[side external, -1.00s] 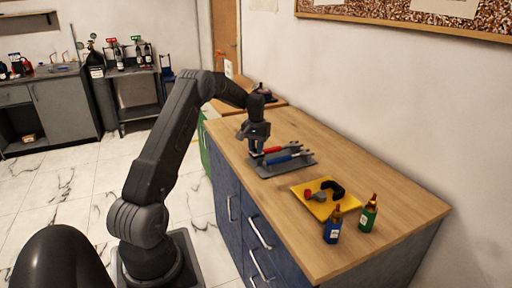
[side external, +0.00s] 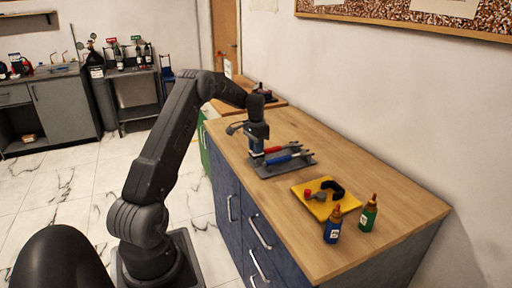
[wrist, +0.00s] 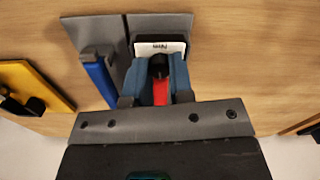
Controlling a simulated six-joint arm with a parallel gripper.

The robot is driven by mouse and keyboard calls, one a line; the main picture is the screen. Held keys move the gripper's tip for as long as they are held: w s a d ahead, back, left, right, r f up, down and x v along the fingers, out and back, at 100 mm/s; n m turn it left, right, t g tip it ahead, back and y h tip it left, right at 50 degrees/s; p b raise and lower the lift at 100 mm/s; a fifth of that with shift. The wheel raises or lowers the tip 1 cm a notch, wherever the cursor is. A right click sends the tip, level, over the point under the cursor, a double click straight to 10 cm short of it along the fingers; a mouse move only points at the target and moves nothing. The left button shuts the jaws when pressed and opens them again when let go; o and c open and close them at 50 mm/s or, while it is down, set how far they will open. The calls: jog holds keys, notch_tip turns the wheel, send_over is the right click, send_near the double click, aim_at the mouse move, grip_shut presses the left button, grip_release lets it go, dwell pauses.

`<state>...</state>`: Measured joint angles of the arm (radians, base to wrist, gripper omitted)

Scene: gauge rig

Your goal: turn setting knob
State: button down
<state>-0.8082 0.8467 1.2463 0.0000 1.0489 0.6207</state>
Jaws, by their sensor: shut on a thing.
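My gripper (side external: 257,151) points down over the near left end of the grey rig plate (side external: 266,171). In the wrist view my gripper (wrist: 160,62) has its two blue-grey fingers closed on a small dark knob (wrist: 158,67), one finger on each side. A red handle (wrist: 160,93) shows between the fingers below the knob. A white label (wrist: 160,47) with dark print, partly legible, lies just beyond the fingertips. The knob's pointer or marks are hidden by the fingers. A blue-handled tool (side external: 283,159) lies beside the red one (side external: 273,149) on the plate.
A yellow tray (side external: 318,211) with a red, a grey and a black piece lies to the right on the wooden bench (side external: 375,187). A blue bottle (side external: 333,226) and a green bottle (side external: 369,214) stand near it. Bare bench lies behind the plate.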

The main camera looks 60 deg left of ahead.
dwell(0.3)
jog(key=c, duration=1)
grip_release()
notch_tip(320, 180, up, 14)
jog(key=shift+f, duration=0.1)
